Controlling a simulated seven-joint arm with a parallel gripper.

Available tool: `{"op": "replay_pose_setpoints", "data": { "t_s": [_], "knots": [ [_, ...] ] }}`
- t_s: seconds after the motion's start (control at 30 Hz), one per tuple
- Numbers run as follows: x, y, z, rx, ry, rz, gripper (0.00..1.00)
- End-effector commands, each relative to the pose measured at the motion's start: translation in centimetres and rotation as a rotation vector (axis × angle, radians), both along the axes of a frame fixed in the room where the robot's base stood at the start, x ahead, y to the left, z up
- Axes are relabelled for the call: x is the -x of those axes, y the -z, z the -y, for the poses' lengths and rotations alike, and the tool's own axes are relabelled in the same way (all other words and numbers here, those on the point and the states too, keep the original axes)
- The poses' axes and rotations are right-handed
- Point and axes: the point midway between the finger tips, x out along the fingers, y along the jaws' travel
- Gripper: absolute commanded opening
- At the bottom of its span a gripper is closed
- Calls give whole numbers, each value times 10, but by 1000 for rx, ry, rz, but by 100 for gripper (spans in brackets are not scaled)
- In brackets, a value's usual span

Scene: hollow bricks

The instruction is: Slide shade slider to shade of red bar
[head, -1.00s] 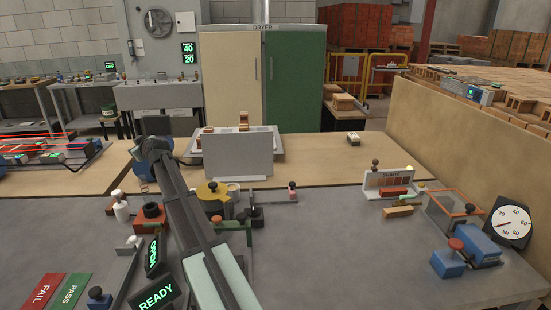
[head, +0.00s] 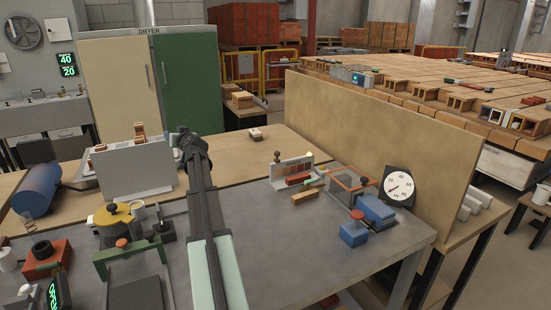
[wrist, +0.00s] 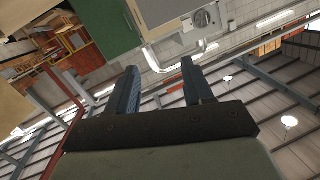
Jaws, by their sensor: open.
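The shade board (head: 291,168), a pale upright panel with a row of coloured swatches, stands on the right part of the grey bench in the head view. A brown knob (head: 277,156) stands at its left end; I cannot tell for sure whether this is the slider. A red bar (head: 298,180) lies along the board's front. My gripper (wrist: 159,66) is open and empty in the wrist view, pointing toward the room and roof, away from the bench. In the head view my arm rises left of the board, well apart from it; the fingers cannot be made out there.
A tan brick (head: 305,196) lies in front of the board. To its right are an orange-rimmed frame (head: 352,183), a blue block device (head: 374,209) and a dial gauge (head: 399,186) before a tall tan partition (head: 370,130). The bench between my arm and the board is clear.

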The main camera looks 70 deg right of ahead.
Motion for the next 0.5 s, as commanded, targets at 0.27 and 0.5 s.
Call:
{"op": "replay_pose_setpoints", "data": {
  "t_s": [0.27,0.5],
  "knots": [
    [131,-8,81,-89,169,132,51],
    [240,-11,128,-177,293,265,51]
  ]
}}
